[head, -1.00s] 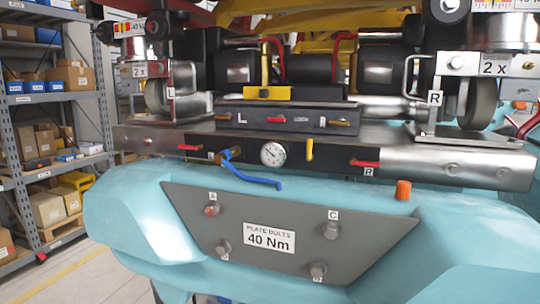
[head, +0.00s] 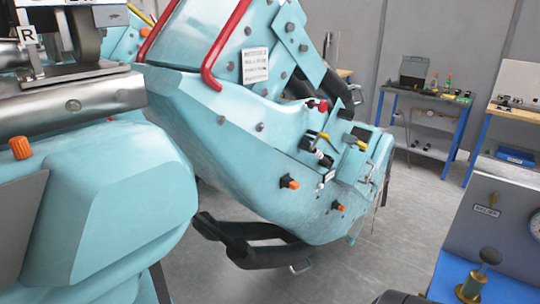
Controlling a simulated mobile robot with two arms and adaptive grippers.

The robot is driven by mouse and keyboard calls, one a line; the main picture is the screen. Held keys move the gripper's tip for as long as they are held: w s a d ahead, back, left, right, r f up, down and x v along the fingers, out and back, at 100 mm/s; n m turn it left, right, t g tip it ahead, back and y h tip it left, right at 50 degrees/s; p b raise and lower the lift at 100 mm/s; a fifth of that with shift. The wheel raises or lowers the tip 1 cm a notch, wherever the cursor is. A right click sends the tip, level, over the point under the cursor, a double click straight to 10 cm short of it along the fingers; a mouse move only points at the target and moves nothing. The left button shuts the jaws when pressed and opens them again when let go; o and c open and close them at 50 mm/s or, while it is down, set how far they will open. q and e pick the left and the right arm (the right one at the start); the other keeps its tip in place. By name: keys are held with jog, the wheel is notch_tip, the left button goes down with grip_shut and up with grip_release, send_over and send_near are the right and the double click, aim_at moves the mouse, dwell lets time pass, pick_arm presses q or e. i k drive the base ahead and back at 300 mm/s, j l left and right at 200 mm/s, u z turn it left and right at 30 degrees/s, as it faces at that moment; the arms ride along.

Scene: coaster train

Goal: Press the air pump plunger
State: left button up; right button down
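The pump sits on a blue-edged grey stand (head: 510,232), cut off by the right and bottom edges. No gripper can be made out. A dark rounded shape shows at the bottom edge left of the pump, too cropped to identify. Nothing is seen touching the knob.
A large turquoise coaster body (head: 250,140) with red rails fills the middle and left. Black curved tubes (head: 250,245) stick out under it. Blue-framed workbenches (head: 430,95) stand at the back right. Grey floor (head: 385,245) is open between the coaster and the pump stand.

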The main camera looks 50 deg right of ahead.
aim_at(489, 255)
jog(key=l+z, duration=0.15)
jog(key=z, duration=1.9)
